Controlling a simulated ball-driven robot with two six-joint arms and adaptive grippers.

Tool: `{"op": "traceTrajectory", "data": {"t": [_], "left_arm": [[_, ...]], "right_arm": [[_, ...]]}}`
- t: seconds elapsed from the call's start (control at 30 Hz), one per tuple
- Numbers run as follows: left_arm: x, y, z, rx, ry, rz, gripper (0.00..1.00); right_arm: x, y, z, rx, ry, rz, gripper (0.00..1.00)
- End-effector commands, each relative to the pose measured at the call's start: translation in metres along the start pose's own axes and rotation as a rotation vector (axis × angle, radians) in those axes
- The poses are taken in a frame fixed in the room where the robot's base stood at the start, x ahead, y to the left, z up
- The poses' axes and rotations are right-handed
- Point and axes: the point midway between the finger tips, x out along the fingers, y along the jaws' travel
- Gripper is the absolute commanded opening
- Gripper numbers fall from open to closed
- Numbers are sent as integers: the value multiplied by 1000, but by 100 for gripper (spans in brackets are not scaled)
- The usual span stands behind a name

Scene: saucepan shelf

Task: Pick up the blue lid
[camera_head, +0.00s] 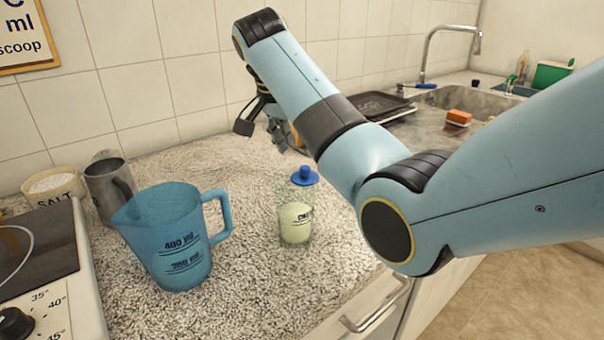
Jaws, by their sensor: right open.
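The blue lid (305,176) is a small round disc with a knob on top. It shows just behind and right of the top of a clear glass jar (296,224) with pale contents; I cannot tell whether it touches the jar. My right gripper (262,130) is open and empty, beyond the lid and to its left, near the tiled wall. Part of that gripper is hidden behind my right forearm. My left gripper is out of view.
A blue measuring jug (168,240) stands left of the jar, with a metal mug (108,185) and salt bowl (54,188) behind it. A stove (75,300) is at far left. A dark tray (380,106) and sink (470,100) lie at the back right.

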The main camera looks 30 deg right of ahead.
Motion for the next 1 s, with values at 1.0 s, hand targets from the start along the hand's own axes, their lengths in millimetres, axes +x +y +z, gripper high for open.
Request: {"op": "traceTrajectory", "data": {"t": [1.0], "left_arm": [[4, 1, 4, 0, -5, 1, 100]], "right_arm": [[69, -1, -3, 0, 1, -1, 22]]}}
